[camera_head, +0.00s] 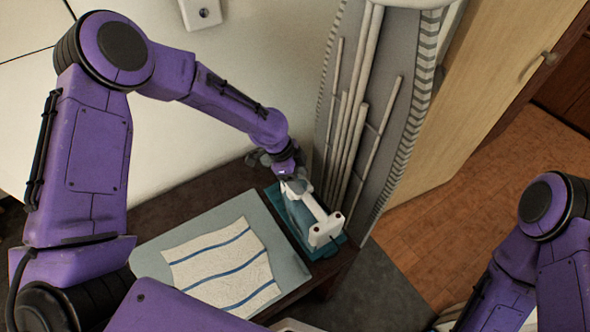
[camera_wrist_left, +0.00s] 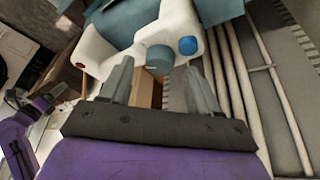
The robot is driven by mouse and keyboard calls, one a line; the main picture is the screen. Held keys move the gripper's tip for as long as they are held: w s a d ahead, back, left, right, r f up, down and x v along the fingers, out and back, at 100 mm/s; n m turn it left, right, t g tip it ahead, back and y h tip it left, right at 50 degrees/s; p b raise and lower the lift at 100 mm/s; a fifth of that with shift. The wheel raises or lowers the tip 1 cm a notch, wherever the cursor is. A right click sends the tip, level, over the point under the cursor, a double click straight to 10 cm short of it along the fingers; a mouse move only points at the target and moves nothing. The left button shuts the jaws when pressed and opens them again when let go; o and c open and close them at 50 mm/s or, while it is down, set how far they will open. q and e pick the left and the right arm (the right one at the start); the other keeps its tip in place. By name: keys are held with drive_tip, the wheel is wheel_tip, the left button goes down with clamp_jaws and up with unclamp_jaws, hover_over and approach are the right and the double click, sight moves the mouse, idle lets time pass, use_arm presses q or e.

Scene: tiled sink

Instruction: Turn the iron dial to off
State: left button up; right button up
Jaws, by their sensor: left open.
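The white iron (camera_head: 325,228) rests on a teal stand (camera_head: 290,226) at the right end of a low table. In the left wrist view the iron's white body (camera_wrist_left: 130,42) fills the upper middle. Its round grey-teal dial (camera_wrist_left: 160,57) faces the camera, beside a blue button (camera_wrist_left: 188,45). My left gripper (camera_wrist_left: 158,75) is open, its two fingers on either side of the dial and just short of or level with it; contact cannot be told. In the head view my left gripper (camera_head: 288,180) is at the iron's far end, and the dial is hidden there. My right gripper is out of view.
A striped cloth (camera_head: 222,262) lies on a pale board (camera_head: 160,247) left of the iron. A wooden door (camera_head: 480,100) and open floor (camera_head: 450,200) are to the right.

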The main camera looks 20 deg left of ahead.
use_arm(q)
drive_tip(key=b+v, duration=0.1)
drive_tip(key=v, duration=0.8)
drive_tip(key=shift+r+b, duration=0.2)
drive_tip(key=shift+b, duration=0.1)
